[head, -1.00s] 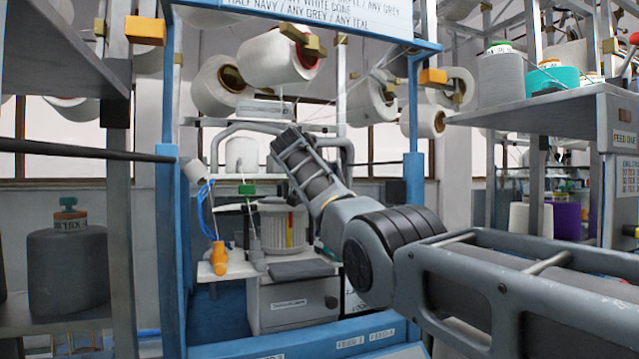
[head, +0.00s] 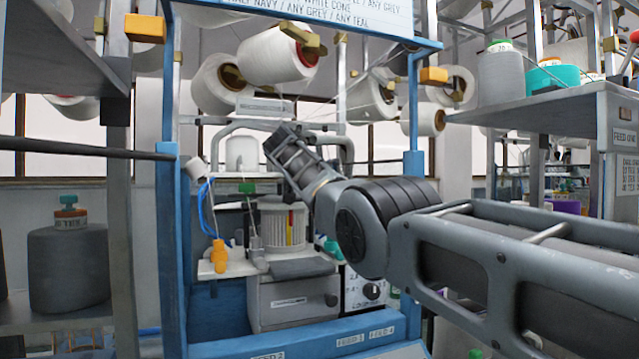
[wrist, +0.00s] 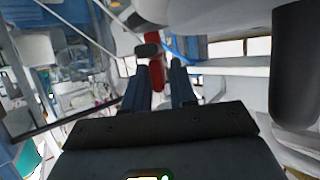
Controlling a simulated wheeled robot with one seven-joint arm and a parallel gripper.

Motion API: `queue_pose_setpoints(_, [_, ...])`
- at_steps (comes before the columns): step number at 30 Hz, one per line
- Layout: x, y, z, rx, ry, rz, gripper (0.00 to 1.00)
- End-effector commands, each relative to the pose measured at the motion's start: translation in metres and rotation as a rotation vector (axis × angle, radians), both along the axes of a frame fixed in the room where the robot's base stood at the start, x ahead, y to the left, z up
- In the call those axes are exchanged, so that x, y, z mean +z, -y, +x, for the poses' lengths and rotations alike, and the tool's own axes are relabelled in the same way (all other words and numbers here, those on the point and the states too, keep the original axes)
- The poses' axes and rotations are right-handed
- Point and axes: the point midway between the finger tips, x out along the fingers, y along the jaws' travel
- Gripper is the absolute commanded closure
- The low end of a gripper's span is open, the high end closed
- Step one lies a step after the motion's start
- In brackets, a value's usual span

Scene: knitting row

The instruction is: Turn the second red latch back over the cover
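In the wrist view, a red latch (wrist: 156,76) with a dark grey end (wrist: 148,50) stands between the two blue fingers of my gripper (wrist: 160,68). The fingers are apart, with a gap showing beside the latch. I cannot tell whether either finger touches it. I cannot tell which latch it is, nor pick out the cover for certain. In the head view my arm reaches up and left into the blue-framed machine. My fingers and the latch cannot be made out there.
Blue posts (head: 172,250) frame the machine. White yarn cones (head: 278,55) hang above my wrist. A ribbed white drum (head: 272,222) and a grey box (head: 292,302) stand below it. Shelves with cones flank both sides, one grey cone (head: 68,268) at left.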

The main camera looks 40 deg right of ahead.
Motion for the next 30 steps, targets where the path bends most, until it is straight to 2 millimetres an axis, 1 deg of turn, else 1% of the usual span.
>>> queue_pose_setpoints(1, [0.0,0.0,0.0,0.0,0.0,0.0,0.69])
queue_pose_setpoints(3, [0.0,0.0,0.0,0.0,0.0,0.0,0.63])
queue_pose_setpoints(10, [0.001,0.0,0.0,0.001,0.001,-0.001,0.63])
queue_pose_setpoints(14, [0.001,-0.004,-0.001,0.001,0.003,-0.002,0.63])
queue_pose_setpoints(20, [0.005,-0.02,-0.01,0.002,0.004,-0.001,0.63])
queue_pose_setpoints(24, [0.015,-0.037,-0.019,0.003,0.005,-0.002,0.63])
queue_pose_setpoints(30, [0.025,-0.057,-0.03,0.001,0.002,0.0,0.63])
